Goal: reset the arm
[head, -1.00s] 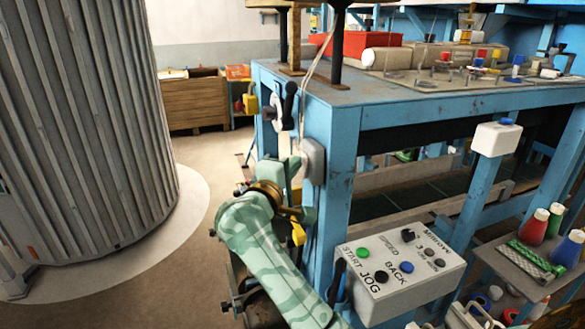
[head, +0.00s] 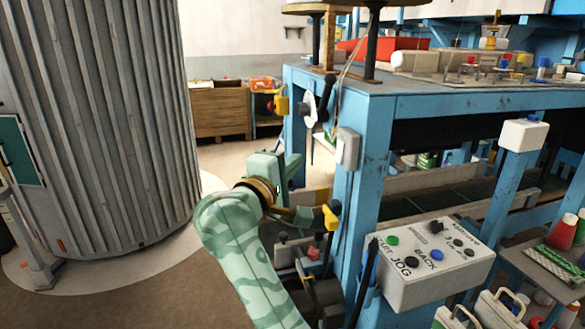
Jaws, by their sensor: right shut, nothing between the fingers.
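My right arm, patterned in pale green, rises from the bottom middle of the head view. Its gripper (head: 288,170) is beyond the brass-coloured wrist ring, left of the blue machine's corner post (head: 366,160). The gripper is shut with nothing held. Its fingertips are small and partly hidden by the wrist, so their exact gap to the machine cannot be told. My left gripper is not in view.
A control box (head: 425,265) with buttons juts out right of my arm. A grey switch box (head: 347,148) is on the post. A large ribbed grey cylinder (head: 110,130) stands at left. Open floor (head: 160,290) lies between it and my arm. A wooden crate (head: 220,110) stands behind.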

